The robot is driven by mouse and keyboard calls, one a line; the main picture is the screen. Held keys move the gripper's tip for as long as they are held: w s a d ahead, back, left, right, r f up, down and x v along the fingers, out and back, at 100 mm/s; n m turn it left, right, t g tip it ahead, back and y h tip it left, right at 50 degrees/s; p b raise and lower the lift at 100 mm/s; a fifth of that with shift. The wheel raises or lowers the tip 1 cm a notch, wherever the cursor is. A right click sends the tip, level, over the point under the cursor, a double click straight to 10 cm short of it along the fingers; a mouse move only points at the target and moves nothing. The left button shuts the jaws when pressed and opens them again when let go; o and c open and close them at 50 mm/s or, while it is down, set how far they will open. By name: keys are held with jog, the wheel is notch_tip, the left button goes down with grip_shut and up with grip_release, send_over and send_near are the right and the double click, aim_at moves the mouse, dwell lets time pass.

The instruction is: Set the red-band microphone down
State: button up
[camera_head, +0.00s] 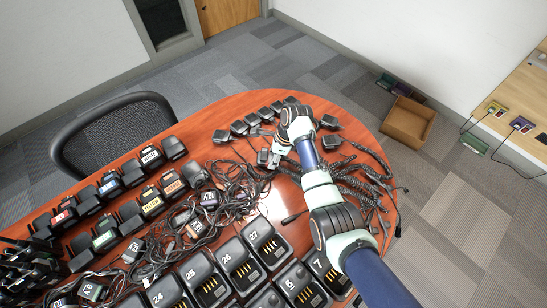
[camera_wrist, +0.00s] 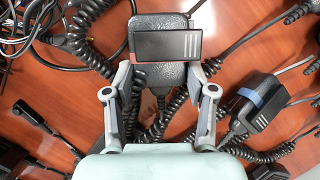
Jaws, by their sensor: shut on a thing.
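A dark speaker microphone (camera_wrist: 160,65) with a black clip plate and a coiled cord is between the fingers of my gripper (camera_wrist: 160,80) in the wrist view. The fingers are shut on its two sides. In the head view my gripper (camera_head: 275,150) is low over the right half of the wooden table (camera_head: 232,110), among cords and microphones. Whether the held microphone touches the table I cannot tell. Another microphone with a blue band (camera_wrist: 258,97) lies close to the right finger.
Several microphones (camera_head: 240,127) stand along the table's far edge. Coiled cords (camera_head: 375,170) spread to the right and tangled cables (camera_head: 235,185) lie to the left. Radios (camera_head: 152,157) and numbered chargers (camera_head: 240,262) fill the left and front. Little bare table shows near my gripper.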

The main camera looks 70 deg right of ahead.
jog(key=shift+f, duration=0.35)
jog(key=shift+c, duration=0.5)
jog(key=shift+f, duration=0.3)
grip_shut()
jog(key=o, duration=1.2)
grip_release()
jog(key=shift+r, duration=0.1)
jog(key=shift+r, duration=0.2)
jog(key=p+v, duration=0.4)
jog(key=v, duration=0.8)
jog(key=shift+d+r+p, duration=0.1)
jog(key=shift+r+p, duration=0.2)
jog(key=shift+r, duration=0.1)
